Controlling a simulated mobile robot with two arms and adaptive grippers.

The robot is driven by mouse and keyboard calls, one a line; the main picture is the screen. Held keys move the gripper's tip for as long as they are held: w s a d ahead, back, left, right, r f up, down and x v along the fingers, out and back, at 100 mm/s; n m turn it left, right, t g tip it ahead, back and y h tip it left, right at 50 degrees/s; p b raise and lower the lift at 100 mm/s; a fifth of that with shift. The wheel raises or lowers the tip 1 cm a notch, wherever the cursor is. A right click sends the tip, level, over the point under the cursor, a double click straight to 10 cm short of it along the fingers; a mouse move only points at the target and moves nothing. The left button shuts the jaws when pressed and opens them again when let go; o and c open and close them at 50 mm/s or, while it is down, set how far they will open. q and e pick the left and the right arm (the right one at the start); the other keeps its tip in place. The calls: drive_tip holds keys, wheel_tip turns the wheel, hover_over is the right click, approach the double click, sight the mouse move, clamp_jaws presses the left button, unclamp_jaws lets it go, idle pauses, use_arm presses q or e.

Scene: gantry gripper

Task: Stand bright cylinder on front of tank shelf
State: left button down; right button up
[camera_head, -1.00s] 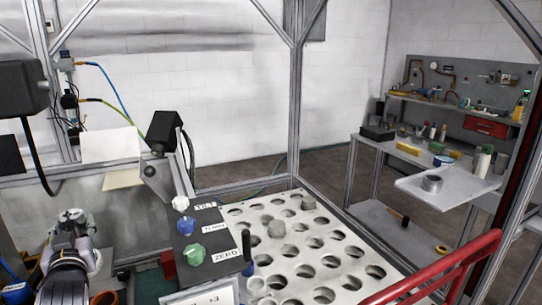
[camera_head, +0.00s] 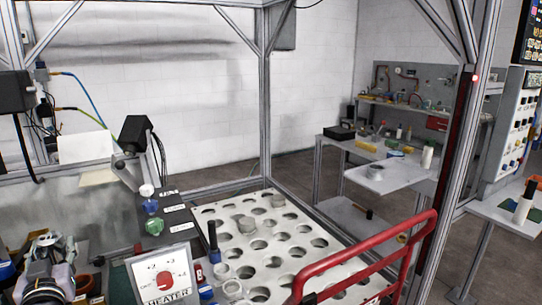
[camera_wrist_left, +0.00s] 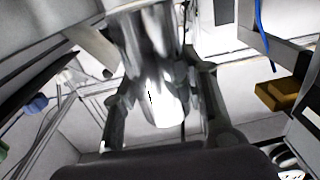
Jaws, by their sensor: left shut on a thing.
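My left gripper (camera_head: 45,243) is low at the left edge of the head view, left of the control panel. In the left wrist view, its dark fingers (camera_wrist_left: 160,105) are shut around a bright, shiny metal cylinder (camera_wrist_left: 150,55). The cylinder's upper end runs out of the picture. In the head view the held cylinder cannot be made out clearly. I cannot tell for sure which surface is the tank shelf. A white plate with round holes (camera_head: 290,237) lies to the right of the gripper, with a few grey round pieces (camera_head: 246,224) on it. My right gripper is not in view.
A control panel with knobs (camera_head: 165,225) and a heater sign (camera_head: 165,280) stand between the gripper and the plate. A red rail (camera_head: 365,252) crosses the front right. Metal frame posts (camera_head: 265,100) surround the plate. A workbench (camera_head: 375,178) stands at the back right.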

use_arm(q)
drive_tip(key=s+d+f+m+t+h, duration=0.1)
drive_tip(key=s+d+f+m+h, duration=0.1)
drive_tip(key=d, duration=0.6)
drive_tip(key=s+d+f+m+t+h, duration=0.1)
drive_tip(key=s+d+f+m+h, duration=0.1)
drive_tip(key=s+d+f+h, duration=0.2)
drive_tip(key=s+d+f+m+h, duration=0.2)
drive_tip(key=s+d+f+h, duration=0.1)
drive_tip(key=s+d+f, duration=0.4)
drive_tip(key=s+d, duration=0.3)
drive_tip(key=d, duration=0.3)
drive_tip(key=shift+d+f+t+h, duration=0.3)
drive_tip(key=shift+d+f+t, duration=0.1)
